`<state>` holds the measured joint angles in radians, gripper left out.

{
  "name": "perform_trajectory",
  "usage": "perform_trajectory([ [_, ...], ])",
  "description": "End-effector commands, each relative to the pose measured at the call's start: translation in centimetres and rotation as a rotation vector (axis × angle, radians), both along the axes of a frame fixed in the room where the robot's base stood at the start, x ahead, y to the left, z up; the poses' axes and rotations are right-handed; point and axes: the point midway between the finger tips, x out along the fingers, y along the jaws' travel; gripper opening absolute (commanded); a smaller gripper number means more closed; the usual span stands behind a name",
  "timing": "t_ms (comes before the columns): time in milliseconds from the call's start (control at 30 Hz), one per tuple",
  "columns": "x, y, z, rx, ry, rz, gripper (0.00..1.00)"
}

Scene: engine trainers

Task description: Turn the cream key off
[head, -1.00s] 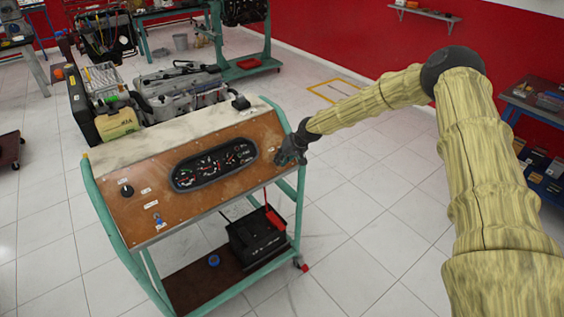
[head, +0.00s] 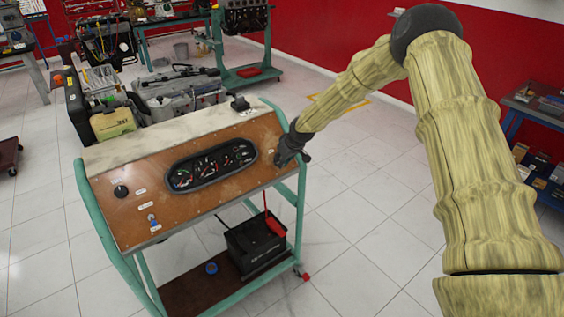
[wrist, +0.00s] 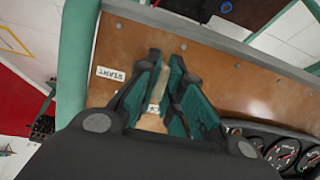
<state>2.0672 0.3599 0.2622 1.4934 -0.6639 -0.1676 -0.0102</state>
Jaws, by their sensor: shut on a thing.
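The cream key (wrist: 158,88) shows as a narrow cream piece between my fingers in the wrist view, partly hidden by them. My gripper (wrist: 162,92) is shut on it, with a teal-padded finger on each side. In the head view my gripper (head: 290,152) is at the right end of the brown instrument panel (head: 225,205) and hides the key there. A "START" label (wrist: 111,74) is on the panel left of my fingers in the wrist view. The key's exact turn angle is hard to tell.
A gauge cluster (head: 212,166) is left of my gripper. A black knob (head: 121,191) and a blue-tipped switch (head: 152,218) are at the panel's left. A battery (head: 255,248) stands on the lower shelf. Open floor lies to the right.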

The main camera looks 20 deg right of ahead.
Motion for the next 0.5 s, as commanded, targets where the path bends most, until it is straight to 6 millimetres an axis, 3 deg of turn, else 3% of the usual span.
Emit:
perform_trajectory([
  [333, -0.11, -0.19, -0.14, -0.004, 0.002, 0.001, 0.0],
  [400, -0.1, -0.19, -0.14, -0.004, 0.002, 0.001, 0.2],
  [467, -0.08, -0.15, -0.13, -0.003, 0.002, 0.001, 0.3],
  [500, -0.07, -0.11, -0.12, -0.002, 0.001, 0.001, 0.3],
])
